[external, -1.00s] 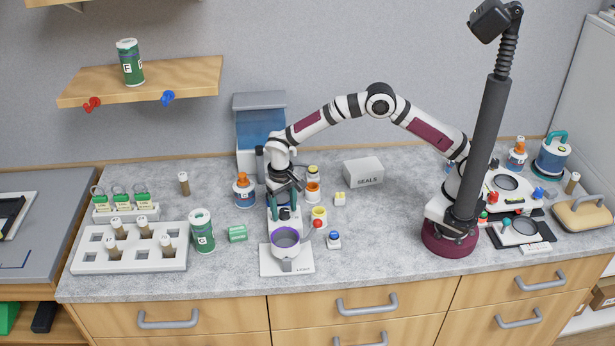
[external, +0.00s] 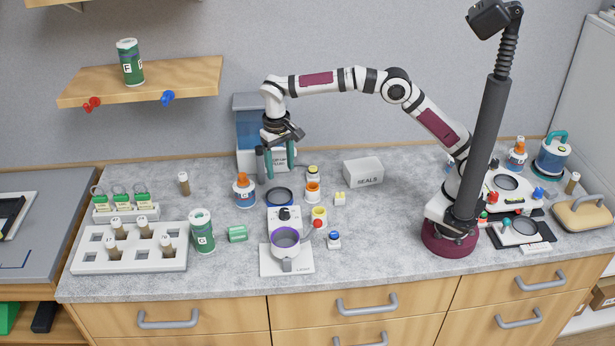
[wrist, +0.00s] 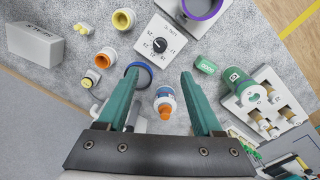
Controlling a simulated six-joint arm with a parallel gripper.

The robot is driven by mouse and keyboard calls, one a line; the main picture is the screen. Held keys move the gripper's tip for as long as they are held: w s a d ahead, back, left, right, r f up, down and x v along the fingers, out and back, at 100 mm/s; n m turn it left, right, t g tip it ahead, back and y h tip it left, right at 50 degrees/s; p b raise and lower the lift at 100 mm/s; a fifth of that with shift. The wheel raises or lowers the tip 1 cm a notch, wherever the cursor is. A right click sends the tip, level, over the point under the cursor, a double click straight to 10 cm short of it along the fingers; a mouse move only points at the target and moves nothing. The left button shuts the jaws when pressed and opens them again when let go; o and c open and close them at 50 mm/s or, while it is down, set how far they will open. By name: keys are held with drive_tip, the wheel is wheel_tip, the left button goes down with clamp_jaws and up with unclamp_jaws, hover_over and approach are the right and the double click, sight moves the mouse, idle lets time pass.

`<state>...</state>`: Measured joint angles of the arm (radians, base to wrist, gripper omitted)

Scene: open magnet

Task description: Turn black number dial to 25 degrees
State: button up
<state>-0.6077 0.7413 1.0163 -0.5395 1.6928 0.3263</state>
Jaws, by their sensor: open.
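The black number dial (external: 284,214) is a small round knob on the white top of a device with a purple-rimmed cup (external: 285,237) at its front. In the wrist view the dial (wrist: 159,45) shows with printed numbers around it; its pointer is too small to read. My gripper (external: 270,176) hangs above and behind the dial, fingers down. In the wrist view its two teal fingers (wrist: 160,76) are spread wide with nothing held between them. The dial lies beyond the fingertips, clear of both.
A blue-rimmed ring (external: 279,196) lies behind the dial. An orange-capped bottle (external: 244,190) stands to its left, and orange (external: 313,191) and yellow (external: 319,215) cups to its right. A white box (external: 363,172) and a blue tank (external: 252,127) stand farther back.

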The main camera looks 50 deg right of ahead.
drive_tip(key=n, duration=0.6)
approach(284, 210)
wheel_tip(284, 210, down, 8)
drive_tip(key=shift+f, duration=0.25)
clamp_jaws()
